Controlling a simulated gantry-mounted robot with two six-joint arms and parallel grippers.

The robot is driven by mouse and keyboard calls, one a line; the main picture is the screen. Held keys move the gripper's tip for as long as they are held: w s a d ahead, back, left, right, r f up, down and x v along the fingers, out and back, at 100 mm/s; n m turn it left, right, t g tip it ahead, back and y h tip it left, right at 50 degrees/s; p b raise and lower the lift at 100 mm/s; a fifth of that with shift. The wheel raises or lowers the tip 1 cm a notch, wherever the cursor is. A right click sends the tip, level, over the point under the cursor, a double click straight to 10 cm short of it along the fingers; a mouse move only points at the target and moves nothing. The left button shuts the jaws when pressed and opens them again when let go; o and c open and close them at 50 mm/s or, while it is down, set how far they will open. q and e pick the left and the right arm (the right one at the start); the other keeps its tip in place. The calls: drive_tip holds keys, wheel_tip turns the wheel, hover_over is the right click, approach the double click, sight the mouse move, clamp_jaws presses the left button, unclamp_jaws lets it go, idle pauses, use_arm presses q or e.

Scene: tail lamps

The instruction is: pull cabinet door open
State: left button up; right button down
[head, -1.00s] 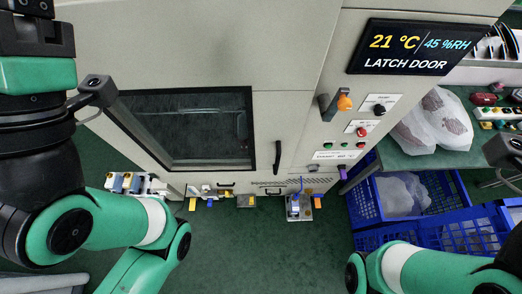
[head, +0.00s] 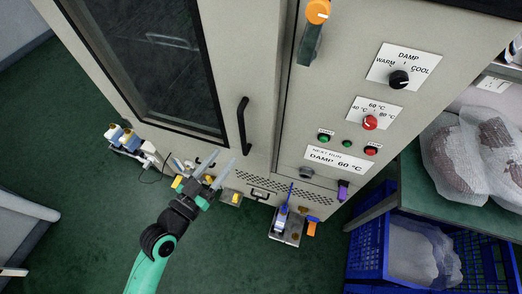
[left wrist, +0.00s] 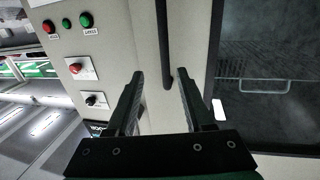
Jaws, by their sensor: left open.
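The pale grey cabinet door (head: 262,30) has a dark window (head: 140,60) and looks closed against its frame. Its black vertical handle (head: 242,125) is near the door's right edge. My left gripper (head: 216,168) is open and empty, below and left of the handle in the head view. In the left wrist view the handle (left wrist: 163,40) runs down from the top edge, its end showing between my two open fingertips (left wrist: 160,85). I cannot tell whether they touch. The window (left wrist: 268,60) is at the right there. My right gripper is out of view.
Blue crates (head: 370,250) stand lower right. Small devices (head: 288,222) sit along the cabinet's foot. Green floor is clear lower left.

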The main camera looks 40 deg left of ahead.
sight(241, 132)
use_arm(q)
drive_tip(key=w+a, duration=0.1)
drive_tip(key=w, duration=0.6)
drive_tip(key=w+a, duration=0.1)
drive_tip(key=w, duration=0.3)
drive_tip(key=shift+w+a+f, duration=0.15)
drive_tip(key=shift+w+a, duration=0.1)
drive_tip(key=shift+a, duration=0.05)
clamp_jaws()
idle(1.0)
